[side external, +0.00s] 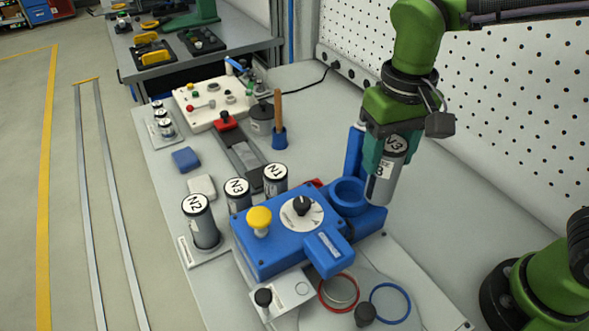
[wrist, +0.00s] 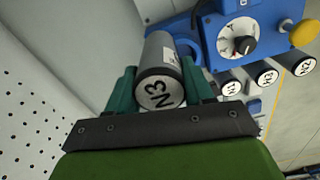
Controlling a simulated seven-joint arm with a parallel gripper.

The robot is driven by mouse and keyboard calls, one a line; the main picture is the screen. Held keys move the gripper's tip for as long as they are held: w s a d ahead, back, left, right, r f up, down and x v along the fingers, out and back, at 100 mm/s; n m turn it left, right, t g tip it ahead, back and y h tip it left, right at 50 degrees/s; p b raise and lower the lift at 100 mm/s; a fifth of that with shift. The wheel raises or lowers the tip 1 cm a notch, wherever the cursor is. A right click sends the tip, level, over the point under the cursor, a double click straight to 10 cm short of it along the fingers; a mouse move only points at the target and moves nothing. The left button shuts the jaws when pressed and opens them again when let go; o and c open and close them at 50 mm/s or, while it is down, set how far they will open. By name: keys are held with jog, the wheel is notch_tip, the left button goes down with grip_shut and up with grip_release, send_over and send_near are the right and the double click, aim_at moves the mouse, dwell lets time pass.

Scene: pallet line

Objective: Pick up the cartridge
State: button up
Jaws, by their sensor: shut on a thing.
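A grey cylindrical cartridge (side external: 381,187) with a white top label hangs in my gripper (side external: 384,155), roughly upright with a slight tilt. The wrist view reads N3 on the end of this cartridge (wrist: 160,91). The teal fingers of my gripper (wrist: 158,80) are shut on its two sides near the top. In the side view its lower end is just right of the blue ring holder (side external: 349,194) on the blue device. I cannot tell whether it clears the device fully.
The blue device (side external: 275,248) has a yellow knob (side external: 260,220) and a dial (side external: 302,211). Cartridges N2 (side external: 202,225), another N3 (side external: 238,195) and N1 (side external: 275,180) stand left of and behind it. A pegboard wall (side external: 500,120) rises at right.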

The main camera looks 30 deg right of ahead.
jog(key=s+d+r, duration=0.1)
jog(key=s+d, duration=0.4)
jog(key=s, duration=0.4)
jog(key=shift+s+d+r, duration=0.15)
jog(key=shift+d+r, duration=0.1)
jog(key=shift+r, duration=0.1)
jog(key=r, duration=0.7)
jog(key=w+r, duration=0.1)
jog(key=r, duration=0.3)
jog(key=shift+a, duration=0.15)
jog(key=w+a, duration=0.4)
jog(key=w, duration=0.8)
jog(key=w+a, duration=0.3)
jog(key=w, duration=0.9)
jog(key=shift+w+a+f, duration=0.1)
jog(key=shift+f, duration=6.45)
jog(key=shift+w+a+f, duration=0.1)
jog(key=shift+f, duration=6.4)
jog(key=shift+f, duration=0.15)
